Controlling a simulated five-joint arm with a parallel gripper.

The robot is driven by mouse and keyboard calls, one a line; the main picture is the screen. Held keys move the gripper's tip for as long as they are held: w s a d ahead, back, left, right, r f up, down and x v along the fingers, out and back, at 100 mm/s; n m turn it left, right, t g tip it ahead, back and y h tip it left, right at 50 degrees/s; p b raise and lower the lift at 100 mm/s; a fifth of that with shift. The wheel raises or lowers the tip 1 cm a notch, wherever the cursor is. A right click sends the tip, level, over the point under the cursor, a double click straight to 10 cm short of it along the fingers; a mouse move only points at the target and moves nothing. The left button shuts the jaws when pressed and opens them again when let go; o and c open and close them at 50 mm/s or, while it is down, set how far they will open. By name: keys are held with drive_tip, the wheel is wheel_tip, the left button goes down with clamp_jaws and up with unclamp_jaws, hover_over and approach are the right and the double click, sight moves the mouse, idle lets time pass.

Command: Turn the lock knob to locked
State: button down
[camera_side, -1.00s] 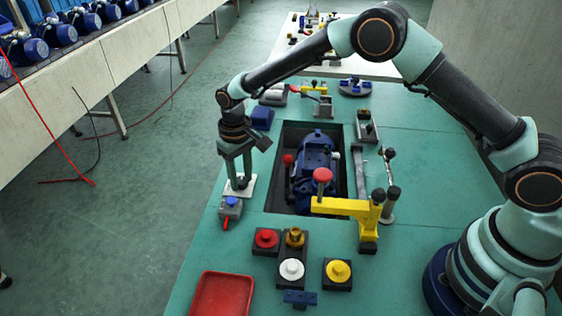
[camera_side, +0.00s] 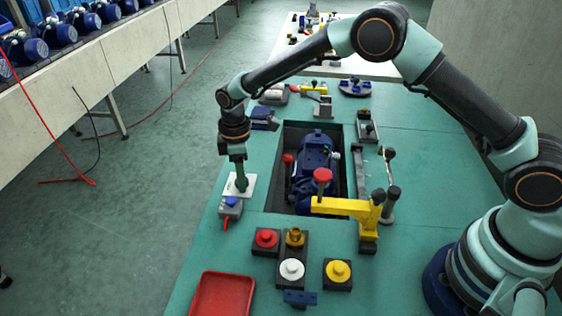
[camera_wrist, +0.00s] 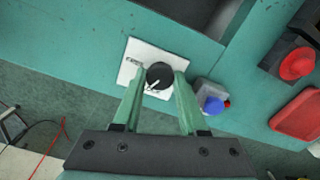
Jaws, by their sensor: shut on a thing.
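The lock knob (camera_wrist: 160,75) is round and black on a white square plate (camera_wrist: 134,54) in the wrist view. A pale line on the knob points toward the picture's lower left. My gripper (camera_wrist: 163,73) has its two green fingers on either side of the knob, shut on it. In the side view my gripper (camera_side: 241,188) points straight down at the white plate (camera_side: 249,182) at the bench's left edge. The knob is hidden there behind the fingers. Dark marks on the plate are too small to read.
A grey box with a blue button (camera_side: 231,202) sits just in front of the plate. To the right is a recess with a blue pump (camera_side: 314,160) and a yellow clamp (camera_side: 345,207). Coloured knobs and a red tray (camera_side: 222,294) are nearer the front.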

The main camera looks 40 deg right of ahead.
drive_tip(key=n, duration=0.5)
drive_tip(key=shift+n, duration=0.3)
idle(0.4)
drive_tip(key=shift+c, duration=2.3)
unclamp_jaws()
wheel_tip(320, 180, up, 12)
drive_tip(key=shift+r, duration=0.1)
